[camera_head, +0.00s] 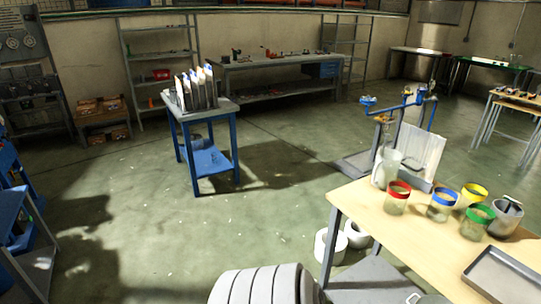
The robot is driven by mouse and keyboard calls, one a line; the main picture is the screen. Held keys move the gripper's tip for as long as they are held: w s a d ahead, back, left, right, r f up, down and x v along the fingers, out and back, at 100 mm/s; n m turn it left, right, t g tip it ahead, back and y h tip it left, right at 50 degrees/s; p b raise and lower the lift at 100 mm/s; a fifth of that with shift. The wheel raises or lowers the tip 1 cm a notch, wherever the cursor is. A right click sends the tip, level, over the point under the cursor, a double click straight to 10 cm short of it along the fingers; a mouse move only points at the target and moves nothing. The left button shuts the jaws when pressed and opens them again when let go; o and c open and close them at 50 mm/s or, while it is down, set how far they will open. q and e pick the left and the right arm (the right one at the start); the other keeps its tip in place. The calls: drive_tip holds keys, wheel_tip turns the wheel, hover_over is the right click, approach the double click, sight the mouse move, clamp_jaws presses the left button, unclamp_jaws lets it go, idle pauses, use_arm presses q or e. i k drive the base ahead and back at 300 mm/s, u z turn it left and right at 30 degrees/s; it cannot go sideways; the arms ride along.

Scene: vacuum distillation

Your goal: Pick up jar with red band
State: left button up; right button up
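The jar with the red band (396,203) stands upright near the left corner of the wooden-topped table (365,205) at the right. It is clear glass with a red ring around its top. To its right stand a jar with a blue band (441,208), a jar with a yellow band (473,195) and a jar with a green band (476,227). The red-banded jar is apart from the blue-banded one. Neither of my grippers is in view.
A grey container (505,217) and a metal tray (503,273) are farther right on the table. White rolls (328,246) lie beside the table leg. A blue cart (205,114) stands across open floor (150,225).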

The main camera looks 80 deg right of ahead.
sight(398, 192)
drive_tip(key=z, duration=4.1)
